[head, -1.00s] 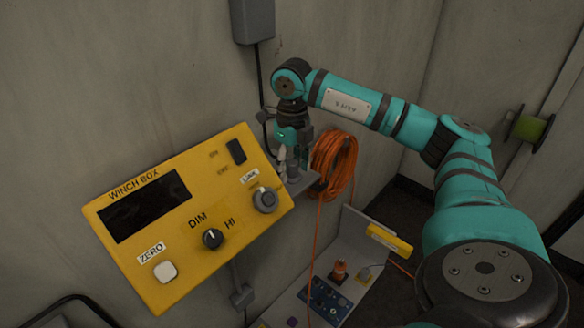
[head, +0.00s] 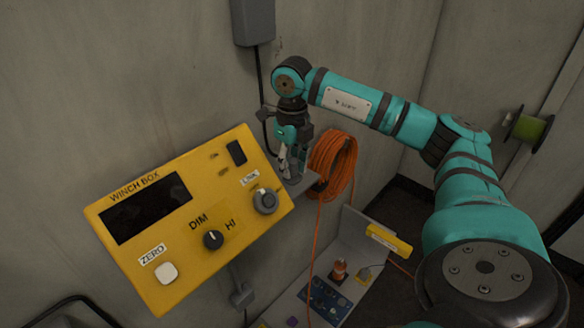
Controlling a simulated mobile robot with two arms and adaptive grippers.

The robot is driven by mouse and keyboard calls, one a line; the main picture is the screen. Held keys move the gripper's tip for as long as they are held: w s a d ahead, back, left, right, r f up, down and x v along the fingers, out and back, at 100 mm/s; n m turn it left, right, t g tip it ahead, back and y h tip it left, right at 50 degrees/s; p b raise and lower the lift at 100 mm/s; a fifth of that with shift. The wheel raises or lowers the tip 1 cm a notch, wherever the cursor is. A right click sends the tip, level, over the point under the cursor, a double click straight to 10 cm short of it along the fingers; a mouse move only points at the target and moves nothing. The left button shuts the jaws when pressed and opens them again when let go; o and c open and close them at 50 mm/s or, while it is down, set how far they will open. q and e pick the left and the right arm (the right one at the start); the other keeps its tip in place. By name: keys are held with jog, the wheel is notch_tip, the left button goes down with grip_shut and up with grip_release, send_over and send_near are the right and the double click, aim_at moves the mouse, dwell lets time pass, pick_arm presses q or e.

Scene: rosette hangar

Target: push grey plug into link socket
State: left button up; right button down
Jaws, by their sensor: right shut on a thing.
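The yellow winch box (head: 190,215) is on the wall at left centre. Its link socket (head: 265,201) is a round grey fitting under the LINK label, near the box's right edge. My left gripper is not in view.
An orange cable coil (head: 334,160) hangs on the wall close behind the gripper. The box also carries a DIM knob (head: 213,240), a white ZERO button (head: 166,273) and a black switch (head: 236,152). A grey bench with a blue panel (head: 324,301) stands below.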

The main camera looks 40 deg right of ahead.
aim_at(292, 161)
jog(key=shift+r+p, duration=1.95)
jog(key=shift+r, duration=0.7)
